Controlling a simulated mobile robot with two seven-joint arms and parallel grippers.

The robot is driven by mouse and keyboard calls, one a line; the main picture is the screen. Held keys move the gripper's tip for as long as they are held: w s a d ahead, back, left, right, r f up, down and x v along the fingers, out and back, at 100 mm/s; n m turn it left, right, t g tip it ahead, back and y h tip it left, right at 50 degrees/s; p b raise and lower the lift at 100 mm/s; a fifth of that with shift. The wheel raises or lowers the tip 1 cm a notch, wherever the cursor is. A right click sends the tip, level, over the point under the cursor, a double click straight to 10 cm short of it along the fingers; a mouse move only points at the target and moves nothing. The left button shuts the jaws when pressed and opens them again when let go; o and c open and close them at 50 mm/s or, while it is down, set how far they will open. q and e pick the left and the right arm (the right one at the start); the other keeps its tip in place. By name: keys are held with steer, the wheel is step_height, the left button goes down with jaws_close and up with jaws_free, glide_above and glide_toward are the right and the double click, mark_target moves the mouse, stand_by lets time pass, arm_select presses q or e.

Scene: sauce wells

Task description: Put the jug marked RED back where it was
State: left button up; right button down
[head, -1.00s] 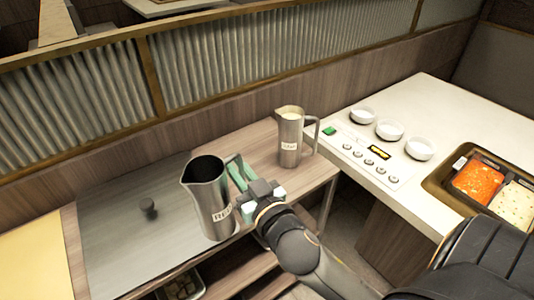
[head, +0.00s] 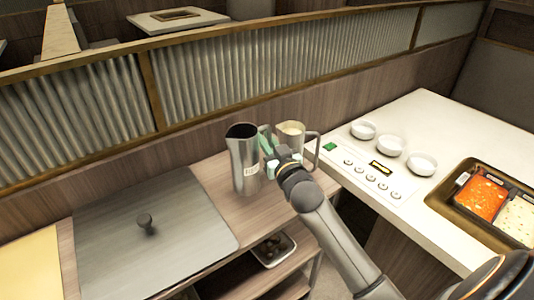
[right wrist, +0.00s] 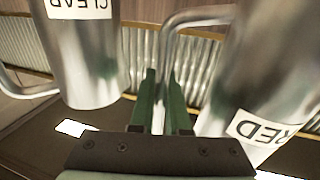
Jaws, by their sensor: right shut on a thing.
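The steel jug marked RED (head: 245,165) is upright at the back of the wooden counter, left of the other jug. I cannot tell whether its base touches the wood. My right gripper (head: 268,145) is shut on its handle. In the right wrist view the gripper (right wrist: 162,95) has its green fingers on either side of the handle, and the RED label (right wrist: 262,130) shows at right. The jug marked CLEAR (head: 290,137) holds pale liquid and is partly hidden behind my gripper; it also shows in the right wrist view (right wrist: 92,60). My left gripper is not in view.
A flat grey lid (head: 150,235) with a knob covers the left of the counter. At right, a white counter (head: 430,120) carries a button panel (head: 365,172), three white bowls and a food well (head: 440,200). A corrugated partition stands behind.

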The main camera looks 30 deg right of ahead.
steer(key=shift+w+d+f, duration=0.25)
steer(key=shift+f, duration=0.65)
steer(key=shift+w+d+f, duration=0.2)
steer(key=shift+f, duration=0.7)
steer(key=shift+w+d+f, duration=0.25)
steer(key=shift+f, duration=0.65)
steer(key=shift+f+b, duration=0.2)
steer(key=shift+b, duration=0.1)
steer(key=c, duration=1.2)
jaws_free()
steer(key=shift+r, duration=0.15)
steer(key=s, duration=0.4)
steer(key=s+a, duration=0.1)
steer(key=s, duration=0.7)
steer(key=shift+a, duration=0.4)
